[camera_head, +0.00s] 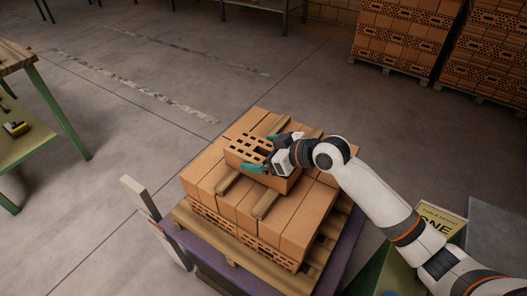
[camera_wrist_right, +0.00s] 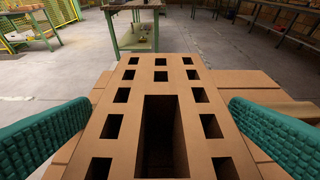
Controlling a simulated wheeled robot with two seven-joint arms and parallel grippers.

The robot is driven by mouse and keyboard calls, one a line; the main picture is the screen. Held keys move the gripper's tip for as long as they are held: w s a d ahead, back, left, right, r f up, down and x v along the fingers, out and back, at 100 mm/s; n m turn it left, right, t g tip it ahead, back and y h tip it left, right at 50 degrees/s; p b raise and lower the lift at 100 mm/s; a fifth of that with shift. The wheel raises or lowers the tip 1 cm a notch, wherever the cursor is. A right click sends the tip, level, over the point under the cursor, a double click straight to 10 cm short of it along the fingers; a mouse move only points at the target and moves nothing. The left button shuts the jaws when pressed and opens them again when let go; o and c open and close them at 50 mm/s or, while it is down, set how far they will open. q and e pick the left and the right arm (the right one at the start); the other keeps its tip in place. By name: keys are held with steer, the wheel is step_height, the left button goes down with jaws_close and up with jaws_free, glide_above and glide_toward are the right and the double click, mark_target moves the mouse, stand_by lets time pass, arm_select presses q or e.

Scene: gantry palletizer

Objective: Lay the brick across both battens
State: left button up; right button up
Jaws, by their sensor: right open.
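The brick (camera_head: 244,149), orange with rows of square holes, lies on top of the stack and spans both wooden battens. The left batten (camera_head: 228,185) and the right batten (camera_head: 266,205) stick out in front of it; their far ends show behind. My right gripper (camera_head: 265,153) is at the brick with its teal fingers spread on either side. In the right wrist view the brick (camera_wrist_right: 160,76) lies between the two fingers, with a visible gap on each side. The gripper body hides part of the brick's top. My left gripper is not in view.
The battens rest on a layer of bricks (camera_head: 294,229) on a wooden pallet (camera_head: 246,262). A pale post (camera_head: 140,197) stands left of it. A green-legged workbench (camera_head: 52,113) is at the left, and full brick pallets (camera_head: 403,37) stand at the back right. Open floor lies between.

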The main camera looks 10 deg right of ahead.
steer(key=b+v, duration=0.1)
steer(key=v, duration=1.1)
steer(key=shift+s+f, duration=0.1)
